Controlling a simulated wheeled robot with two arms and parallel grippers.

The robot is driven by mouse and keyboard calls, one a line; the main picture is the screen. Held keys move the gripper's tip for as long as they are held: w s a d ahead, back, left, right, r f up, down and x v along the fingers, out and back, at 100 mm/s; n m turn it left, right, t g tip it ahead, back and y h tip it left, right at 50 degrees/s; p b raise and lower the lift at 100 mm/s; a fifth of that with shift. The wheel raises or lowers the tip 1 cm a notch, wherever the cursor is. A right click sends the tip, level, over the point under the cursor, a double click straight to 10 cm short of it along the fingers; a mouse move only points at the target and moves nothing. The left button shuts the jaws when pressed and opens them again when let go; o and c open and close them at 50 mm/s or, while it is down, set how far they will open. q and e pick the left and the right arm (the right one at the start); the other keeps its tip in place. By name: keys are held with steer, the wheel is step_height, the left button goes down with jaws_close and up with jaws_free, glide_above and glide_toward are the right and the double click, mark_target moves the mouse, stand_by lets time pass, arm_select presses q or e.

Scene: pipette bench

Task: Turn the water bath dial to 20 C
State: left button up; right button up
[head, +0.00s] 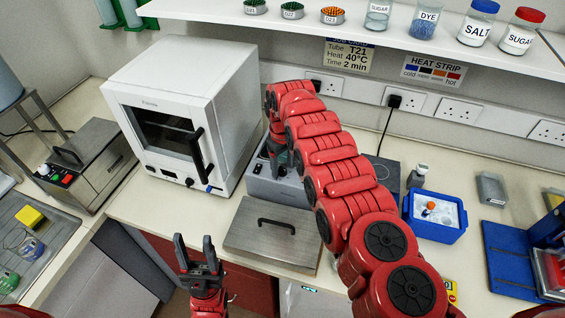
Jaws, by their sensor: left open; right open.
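A grey metal unit (262,187) with small controls on its top panel stands right of the white oven. A steel lid (247,237) with a black handle lies in front of it. I take this to be the water bath; its dial and markings are too small and too covered to read. My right gripper (277,152) points down over the panel, partly hidden by my red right arm. It is open; I cannot tell whether it touches a control. My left gripper (197,258) is open and empty, fingers up, in front of the bench's front edge.
A white oven (190,85) stands close left of the unit. Another lidded steel box (95,150) with lit controls stands further left. A blue tub (437,233) and blue rack (510,260) are at right. A shelf (350,28) with jars hangs above.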

steer(key=shift+f, duration=0.2)
jaws_close()
stand_by(0.3)
